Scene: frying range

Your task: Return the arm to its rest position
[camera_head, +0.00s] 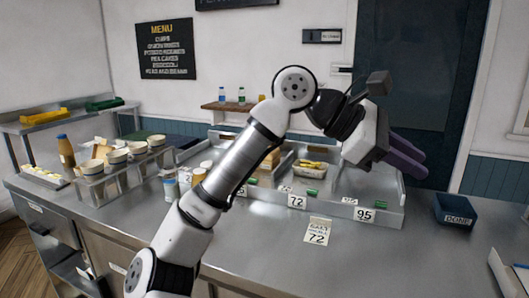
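My arm rises from the bottom left of the head view, bends at an elbow high in the middle, and reaches to the right. My gripper (412,160) is at the right of centre, above the right part of the metal counter (370,255). Its purple fingers point right and slightly down. The two fingers overlap from this angle, so the gap between them is hidden. I see no object at the fingertips. The gripper appears raised clear of the counter.
A blue DONE bin (453,210) sits at right. Cups in a rack (105,185) and bottles stand left. The counter's front right is mostly clear.

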